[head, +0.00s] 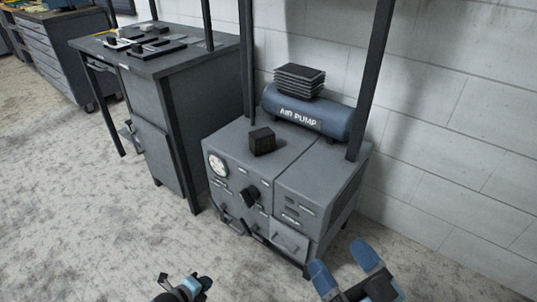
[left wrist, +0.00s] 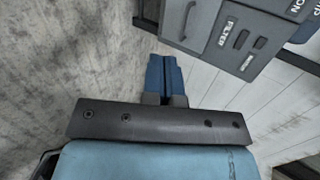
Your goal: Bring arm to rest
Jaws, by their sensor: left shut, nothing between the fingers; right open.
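My left gripper (head: 203,283) is at the bottom edge of the head view, in front of the grey machine, and most of its arm is out of frame. In the left wrist view its two blue fingers (left wrist: 165,72) are together with nothing between them. My right gripper (head: 344,264) is at the bottom right of the head view. Its two blue fingers are spread apart with nothing between them. Neither gripper touches anything that I can see.
A grey machine (head: 318,188) with a gauge and knob carries an air pump (head: 308,112) and a small black block (head: 262,141). A grey workbench (head: 165,62) stands to its left. Bare floor (head: 75,200) is open at left; a white wall (head: 460,120) stands behind.

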